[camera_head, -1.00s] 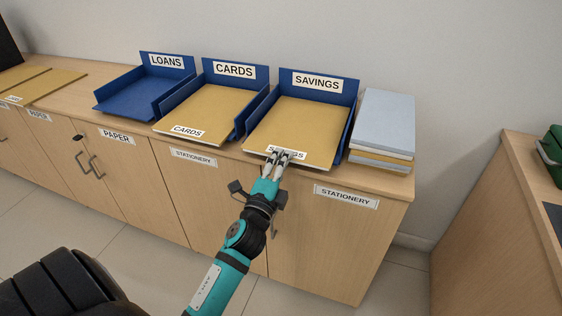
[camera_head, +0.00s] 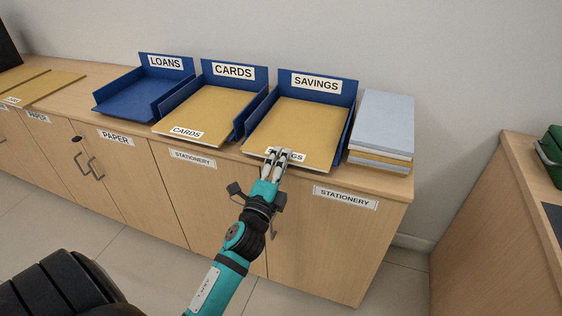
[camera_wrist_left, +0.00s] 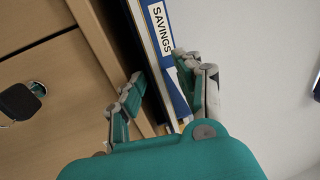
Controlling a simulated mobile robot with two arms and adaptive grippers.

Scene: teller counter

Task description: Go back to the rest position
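My left gripper (camera_head: 278,153) is at the front edge of the SAVINGS tray, its fingers in front of the label of the yellow SAVINGS folder (camera_head: 308,125). The folder lies in the blue SAVINGS tray (camera_head: 335,88). In the left wrist view the two fingers (camera_wrist_left: 165,78) stand apart, with the tray and its SAVINGS sign (camera_wrist_left: 160,28) showing beyond and between them. I see nothing held between them. Whether a finger touches the folder is hard to tell. My right gripper is in neither view.
A blue CARDS tray (camera_head: 255,75) with a yellow folder (camera_head: 200,108) and an empty LOANS tray (camera_head: 140,98) stand to the left. A black ribbed object (camera_head: 65,285) is at lower left. Floor shows before the cabinet.

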